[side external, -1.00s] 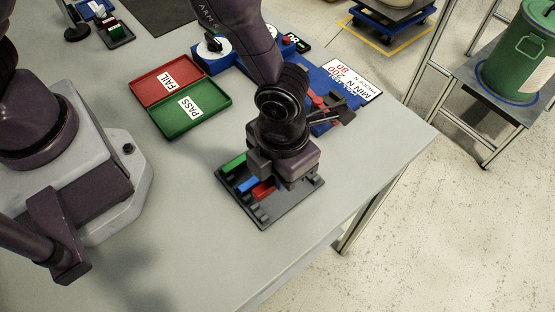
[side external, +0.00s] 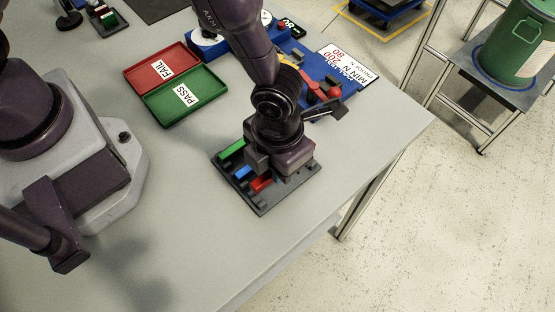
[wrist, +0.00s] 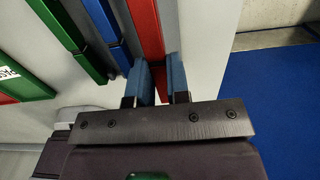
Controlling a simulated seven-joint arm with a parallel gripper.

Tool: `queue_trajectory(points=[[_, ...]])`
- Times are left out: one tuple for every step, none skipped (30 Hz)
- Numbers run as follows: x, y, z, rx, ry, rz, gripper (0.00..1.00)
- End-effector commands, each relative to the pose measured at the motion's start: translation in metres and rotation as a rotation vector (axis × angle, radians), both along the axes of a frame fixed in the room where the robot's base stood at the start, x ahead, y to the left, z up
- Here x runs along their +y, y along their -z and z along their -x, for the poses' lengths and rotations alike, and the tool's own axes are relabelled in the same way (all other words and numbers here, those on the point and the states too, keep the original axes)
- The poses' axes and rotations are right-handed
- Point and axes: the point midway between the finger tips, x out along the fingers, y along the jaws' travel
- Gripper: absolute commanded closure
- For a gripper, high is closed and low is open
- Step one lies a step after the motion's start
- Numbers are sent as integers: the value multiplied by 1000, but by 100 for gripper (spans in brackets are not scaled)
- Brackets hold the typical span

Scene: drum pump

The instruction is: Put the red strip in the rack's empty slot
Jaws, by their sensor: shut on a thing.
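The dark rack (side external: 285,196) lies on the table in the side external view, with the green strip (side external: 232,149) and blue strip (side external: 243,172) in it. My gripper (wrist: 161,84) is shut on the red strip (wrist: 146,30), with a blue fingertip on each side of it. The red strip also shows in the side external view (side external: 261,183), low over the rack beside the blue strip and roughly parallel to it. I cannot tell whether it touches the slot floor. My wrist hides the rack's far right part.
A red FAIL tray (side external: 160,67) and a green PASS tray (side external: 186,97) lie behind and left of the rack. A blue fixture (side external: 314,70) with a printed label stands behind my gripper. The table (side external: 190,215) is clear left and in front of the rack.

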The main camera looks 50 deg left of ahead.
Motion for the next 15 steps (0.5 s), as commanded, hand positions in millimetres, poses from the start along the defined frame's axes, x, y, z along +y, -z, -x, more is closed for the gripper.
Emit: queue_trajectory(points=[[0, 0, 0, 0, 0, -1, 100], [0, 0, 0, 0, 0, -1, 100], [0, 0, 0, 0, 0, -1, 100], [0, 0, 0, 0, 0, -1, 100], [0, 0, 0, 0, 0, -1, 100], [0, 1, 0, 0, 0, -1, 100], [0, 1, 0, 0, 0, -1, 100], [0, 2, 0, 0, -1, -1, 100], [0, 2, 0, 1, -1, -1, 100], [0, 3, 0, 1, -1, -1, 100], [0, 4, 0, 1, -1, -1, 100], [0, 5, 0, 0, -1, -1, 100], [0, 6, 0, 0, -1, 0, 100], [0, 7, 0, 0, -1, 0, 100], [0, 8, 0, 0, -1, 0, 100]])
